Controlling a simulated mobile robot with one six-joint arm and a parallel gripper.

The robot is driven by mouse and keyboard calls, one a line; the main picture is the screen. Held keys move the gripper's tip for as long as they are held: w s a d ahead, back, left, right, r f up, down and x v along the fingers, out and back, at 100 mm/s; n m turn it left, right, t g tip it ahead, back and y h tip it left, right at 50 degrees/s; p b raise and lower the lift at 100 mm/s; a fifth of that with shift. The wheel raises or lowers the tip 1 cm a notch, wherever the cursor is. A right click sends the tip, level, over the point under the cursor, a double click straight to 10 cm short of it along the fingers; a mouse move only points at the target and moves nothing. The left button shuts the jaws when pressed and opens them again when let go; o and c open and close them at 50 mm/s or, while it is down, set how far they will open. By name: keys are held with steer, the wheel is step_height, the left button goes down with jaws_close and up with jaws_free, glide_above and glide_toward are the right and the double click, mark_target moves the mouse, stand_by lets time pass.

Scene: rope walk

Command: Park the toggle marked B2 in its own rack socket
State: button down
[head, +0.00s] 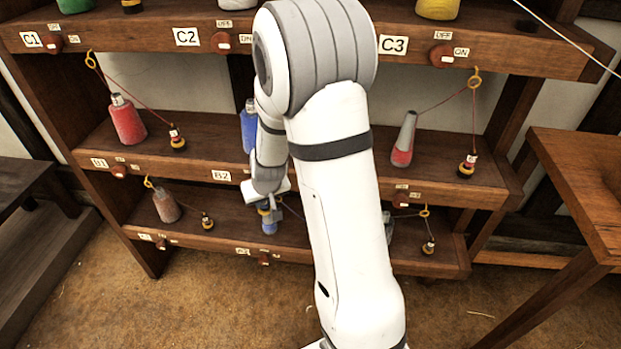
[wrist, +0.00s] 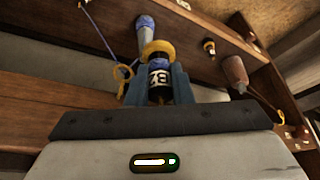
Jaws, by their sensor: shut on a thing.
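My gripper (wrist: 160,88) is shut on a toggle (wrist: 158,72) in the wrist view. The toggle has a dark body, a yellow collar and a white label that looks upside down; it shows a B, but I cannot read the digit surely. In the head view my gripper (head: 266,206) is in front of the lower shelf, below the B2 label (head: 221,176), and my arm hides much of it. The B2 label is on the front edge of the middle shelf. The B2 socket is not clearly visible.
A blue spool (head: 249,128) stands on the middle shelf behind my arm. A red spool (head: 127,119) and a toggle (head: 177,138) are to its left. A wooden table (head: 580,170) stands at right.

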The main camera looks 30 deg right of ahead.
steer(key=s+d+r+m+g+h+b, duration=0.1)
steer(key=s+d+r+m+h+b, duration=0.2)
steer(key=s+r+m, duration=0.75)
steer(key=w+d+r, duration=0.1)
steer(key=w+d, duration=0.2)
steer(key=w+d+r+n+p, duration=0.1)
steer(key=w+d, duration=0.2)
steer(key=d, duration=0.1)
steer(key=w+d+r+n+p, duration=0.1)
steer(key=w+d, duration=0.2)
steer(key=shift+w+d+r, duration=0.15)
steer(key=shift+w+r, duration=0.1)
steer(key=w+d, duration=0.3)
steer(key=shift+w, duration=0.25)
steer(key=shift+f, duration=0.35)
steer(key=shift+s+a+r, duration=0.1)
steer(key=shift+f+b, duration=0.5)
steer(key=shift+f, duration=0.15)
